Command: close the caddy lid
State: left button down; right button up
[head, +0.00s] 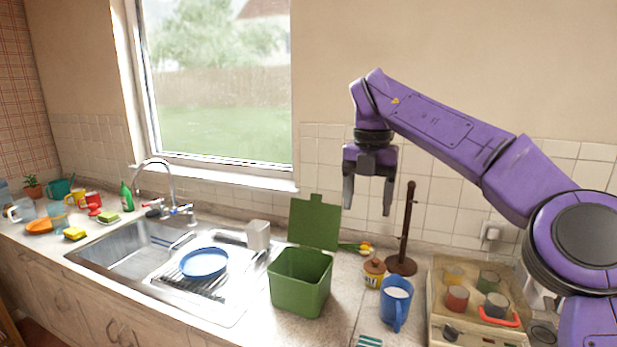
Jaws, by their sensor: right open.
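A green caddy (299,284) stands on the counter just right of the sink. Its green lid (314,223) is hinged at the back and stands open, nearly upright, with a small tab on its top edge. My right gripper (368,208) hangs fingers down above the counter, a little to the right of the lid and apart from it. Its two fingers are spread and nothing is between them. My left gripper is not in the head view.
A dark wooden stand (407,230), a small jar (374,272) and a blue jug (396,300) stand right of the caddy. The sink (130,250) with a blue plate (204,263) lies left.

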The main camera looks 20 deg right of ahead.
aim_at(314, 222)
jog(key=i, duration=1.1)
